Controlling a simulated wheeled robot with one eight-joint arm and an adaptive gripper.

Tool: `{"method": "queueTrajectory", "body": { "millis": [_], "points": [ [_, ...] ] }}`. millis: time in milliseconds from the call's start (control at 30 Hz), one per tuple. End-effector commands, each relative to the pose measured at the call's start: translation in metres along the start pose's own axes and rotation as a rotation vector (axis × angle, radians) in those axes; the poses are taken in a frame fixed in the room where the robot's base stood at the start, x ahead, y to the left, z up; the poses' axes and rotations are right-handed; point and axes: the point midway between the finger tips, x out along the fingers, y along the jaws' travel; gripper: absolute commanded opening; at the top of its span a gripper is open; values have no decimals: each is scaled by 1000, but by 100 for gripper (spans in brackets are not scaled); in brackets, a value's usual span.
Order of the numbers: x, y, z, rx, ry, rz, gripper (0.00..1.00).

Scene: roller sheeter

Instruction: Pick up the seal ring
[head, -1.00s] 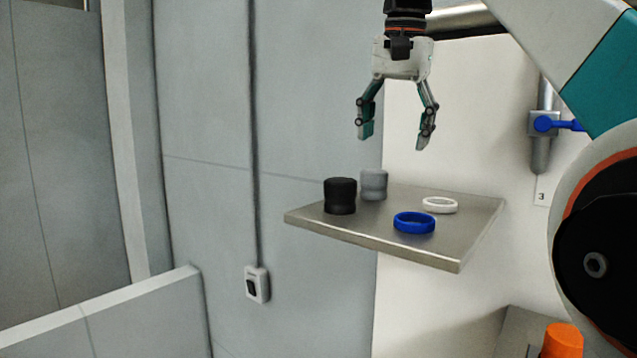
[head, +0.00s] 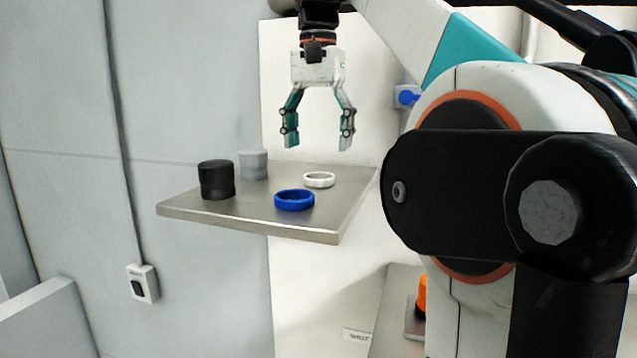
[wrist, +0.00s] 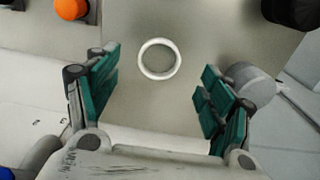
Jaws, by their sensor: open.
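Two rings lie flat on a metal shelf (head: 222,214): a white ring (head: 319,185) at the back and a blue ring (head: 294,205) in front of it, to its left. I cannot tell from looks which is the seal ring. My gripper (head: 318,142) points down above the shelf, open and empty, with its fingers apart over the white ring. In the wrist view the white ring (wrist: 159,77) appears beyond and between the open fingers of my gripper (wrist: 158,90), not touched. The blue ring is out of the wrist view.
A black cylinder (head: 216,180) and a grey cylinder (head: 253,164) stand on the shelf's left half. The grey one (wrist: 251,84) shows beside the right finger in the wrist view. A blue-handled valve (head: 406,97) is on the white wall behind. An orange knob (wrist: 71,9) shows lower down.

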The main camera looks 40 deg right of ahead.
Motion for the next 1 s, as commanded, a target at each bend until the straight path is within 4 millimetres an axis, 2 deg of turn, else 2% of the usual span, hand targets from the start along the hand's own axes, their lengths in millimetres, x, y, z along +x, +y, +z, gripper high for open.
{"method": "queueTrajectory", "body": {
  "millis": [267, 600, 900, 1000],
  "points": [
    [16, 0, -3, 0, 0, 0, 74],
    [56, -2, -9, 0, 0, 0, 74],
    [60, -2, -9, 0, 0, 0, 74],
    [59, -2, -9, 0, 0, 0, 52]
  ]
}}
